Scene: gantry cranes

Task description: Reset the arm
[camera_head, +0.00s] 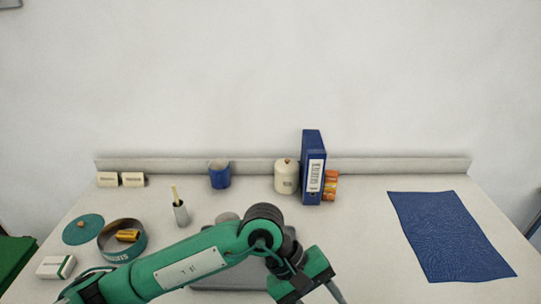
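My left arm (190,267), green with dark joints, comes in from the lower left and reaches across the front of the table. It bends at a dark joint and drops toward the bottom edge. My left gripper (318,288) is at the bottom centre, partly cut off by the picture edge. I cannot tell whether its fingers are open or shut, and no held object shows. My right gripper is not in view.
The arm partly hides a grey item (225,279). Behind stand a blue cup (219,175), cream jar (286,178) and blue binder (313,150). A round tin (110,250), its lid (83,229) and white box (55,268) are left. A blue cloth (450,238) lies right.

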